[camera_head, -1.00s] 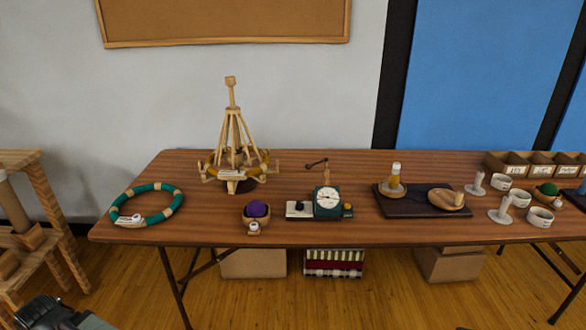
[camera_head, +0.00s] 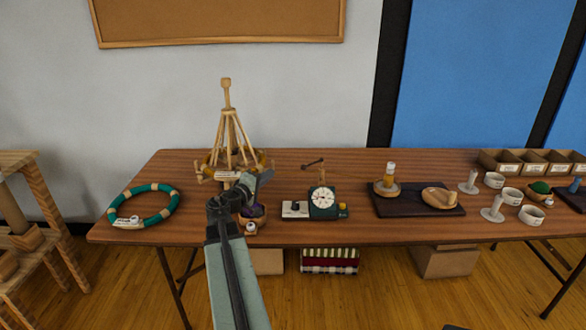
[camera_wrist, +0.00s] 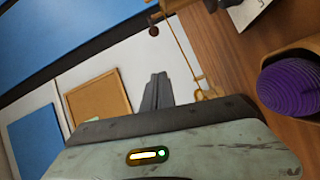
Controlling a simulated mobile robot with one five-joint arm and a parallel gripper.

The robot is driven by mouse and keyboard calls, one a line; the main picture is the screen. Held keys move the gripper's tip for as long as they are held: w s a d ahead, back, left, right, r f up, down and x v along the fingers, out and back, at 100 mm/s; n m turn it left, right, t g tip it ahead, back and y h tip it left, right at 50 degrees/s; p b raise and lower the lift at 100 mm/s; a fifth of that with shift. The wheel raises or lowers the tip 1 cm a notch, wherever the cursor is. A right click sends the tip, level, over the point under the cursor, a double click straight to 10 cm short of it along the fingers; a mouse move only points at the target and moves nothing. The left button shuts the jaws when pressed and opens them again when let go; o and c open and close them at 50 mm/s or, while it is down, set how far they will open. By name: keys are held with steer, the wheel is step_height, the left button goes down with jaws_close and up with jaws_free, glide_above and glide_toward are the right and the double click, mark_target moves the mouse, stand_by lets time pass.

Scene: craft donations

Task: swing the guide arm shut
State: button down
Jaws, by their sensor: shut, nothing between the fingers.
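The guide arm (camera_head: 314,163) is a thin, dark, slightly bent arm. It reaches left from a short post above the small green winder (camera_head: 322,202) with a round white dial. My gripper (camera_head: 265,177) is shut and empty, in front of the wooden yarn swift and left of the guide arm, apart from it. In the wrist view the closed fingers (camera_wrist: 157,92) point past thin brass-coloured rods and a dark knob (camera_wrist: 153,31); I cannot tell which rod belongs to the guide arm. The winder's pale left part (camera_wrist: 245,10) shows at the top edge.
The wooden swift (camera_head: 228,140) stands behind my gripper. A bowl of purple yarn (camera_wrist: 291,84) sits below it, partly hidden in the head view. A green ring (camera_head: 119,203) lies left. A dark board (camera_head: 395,208) with wooden pieces lies right of the winder.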

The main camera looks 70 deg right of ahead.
steer(key=s+d+f+b, duration=0.1)
steer(key=s+d, duration=0.4)
steer(key=d, duration=0.5)
steer(key=shift+s+f, duration=0.15)
steer(key=shift+s, duration=0.1)
steer(key=shift+a, duration=0.1)
